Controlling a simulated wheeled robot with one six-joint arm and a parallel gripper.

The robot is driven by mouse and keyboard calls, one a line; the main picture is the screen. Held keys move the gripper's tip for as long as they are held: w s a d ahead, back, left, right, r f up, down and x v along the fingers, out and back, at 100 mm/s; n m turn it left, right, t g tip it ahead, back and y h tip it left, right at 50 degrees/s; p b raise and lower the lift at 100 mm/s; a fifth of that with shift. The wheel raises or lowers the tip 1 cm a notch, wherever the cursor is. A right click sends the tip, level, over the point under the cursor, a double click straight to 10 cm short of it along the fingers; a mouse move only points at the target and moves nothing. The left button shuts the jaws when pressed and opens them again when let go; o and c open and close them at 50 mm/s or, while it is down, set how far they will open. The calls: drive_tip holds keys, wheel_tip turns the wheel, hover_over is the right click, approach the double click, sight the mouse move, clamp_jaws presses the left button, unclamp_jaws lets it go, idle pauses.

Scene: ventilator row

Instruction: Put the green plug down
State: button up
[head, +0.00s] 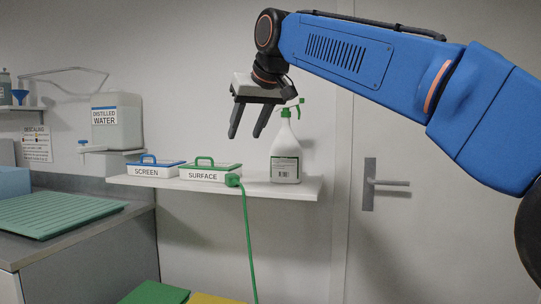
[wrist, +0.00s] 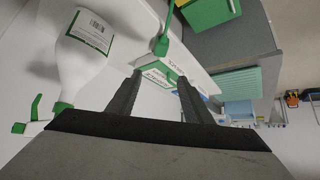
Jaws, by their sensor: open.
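The green plug (head: 233,180) rests at the front edge of the white shelf (head: 262,188), in front of the box marked SURFACE. Its green cable (head: 249,240) hangs down over the shelf edge. My gripper (head: 245,134) is open and empty, above the shelf and the plug, with its fingers pointing down. The plug also shows in the wrist view (wrist: 160,47), beyond the fingertips and apart from them.
A SURFACE box (head: 205,174) with a green handle and a SCREEN box (head: 152,170) with a blue handle stand on the shelf. A spray bottle (head: 286,155) stands to their right. A distilled water canister (head: 117,122) is at left, above a counter with a ribbed green mat (head: 55,213).

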drive_tip(key=s+d+f+m+h, duration=0.1)
drive_tip(key=s+d+f, duration=0.6)
drive_tip(key=f, duration=0.4)
drive_tip(key=s+d+f+m+g+h, duration=0.1)
drive_tip(key=s+d+f, duration=0.7)
drive_tip(key=d+f, duration=0.2)
drive_tip(key=s+d+f+m+g+h, duration=0.1)
drive_tip(key=s+d+f, duration=0.7)
drive_tip(key=f, duration=0.5)
drive_tip(key=shift+d+f+m, duration=0.15)
drive_tip(key=shift+d+m, duration=0.25)
drive_tip(key=shift+o, duration=0.6)
drive_tip(key=s+d+f+m+g, duration=0.1)
drive_tip(key=s+d+f, duration=0.2)
drive_tip(key=s+f, duration=0.6)
wheel_tip(320, 180, down, 4)
drive_tip(key=shift+s+d+f+h, duration=0.15)
drive_tip(key=shift+s+h, duration=0.1)
drive_tip(key=shift+h, duration=0.05)
